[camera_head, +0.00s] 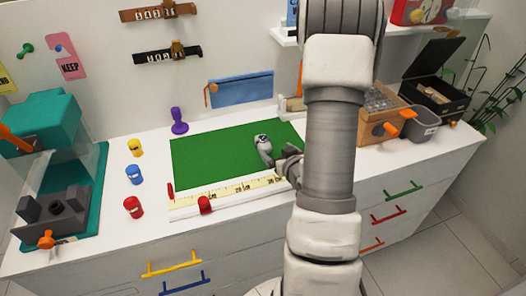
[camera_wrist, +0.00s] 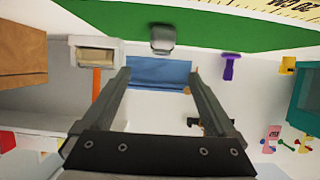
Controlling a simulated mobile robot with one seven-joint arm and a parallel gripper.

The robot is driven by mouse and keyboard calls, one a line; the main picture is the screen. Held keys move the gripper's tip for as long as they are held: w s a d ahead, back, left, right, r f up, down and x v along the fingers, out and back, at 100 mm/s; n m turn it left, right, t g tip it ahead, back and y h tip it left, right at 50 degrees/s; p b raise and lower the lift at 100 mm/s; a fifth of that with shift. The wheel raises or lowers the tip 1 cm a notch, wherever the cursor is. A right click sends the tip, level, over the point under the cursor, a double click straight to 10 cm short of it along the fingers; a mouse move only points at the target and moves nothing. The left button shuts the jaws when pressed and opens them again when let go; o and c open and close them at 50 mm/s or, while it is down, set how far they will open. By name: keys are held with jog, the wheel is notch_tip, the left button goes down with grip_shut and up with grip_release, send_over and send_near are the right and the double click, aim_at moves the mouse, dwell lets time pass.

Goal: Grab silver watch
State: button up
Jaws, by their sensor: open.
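A small silver-grey object with a dark face, which looks like the silver watch (camera_head: 263,142), sits on the green mat (camera_head: 210,160) near its right part. In the wrist view the same grey object, seemingly the watch (camera_wrist: 162,38), shows against the green mat (camera_wrist: 225,25), beyond the fingertips and roughly between their lines. My gripper (camera_head: 279,160) is beside the watch, on its right and near side, partly hidden by my arm. In the wrist view my gripper (camera_wrist: 160,75) has its two fingers wide apart with nothing between them.
A yellow ruler (camera_head: 230,190) lies along the mat's near edge. Yellow (camera_head: 135,147), blue (camera_head: 133,174) and red (camera_head: 133,207) pieces stand left of it, with a purple stamp-like piece (camera_head: 179,121) behind. A wooden box (camera_head: 378,127) and grey bin (camera_head: 423,125) stand right.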

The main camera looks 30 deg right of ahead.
aim_at(265, 142)
jog(key=shift+w+f+b, duration=0.15)
jog(key=shift+f+b, duration=0.15)
jog(key=shift+b, duration=0.6)
jog(key=x, duration=0.4)
jog(key=shift+w+p, duration=0.3)
jog(key=shift+p, duration=0.1)
jog(key=shift+f+x, duration=0.2)
jog(key=shift+x, duration=2.5)
jog(key=shift+a, duration=0.1)
jog(key=shift+c, duration=0.3)
jog(key=shift+s, duration=0.1)
grip_shut()
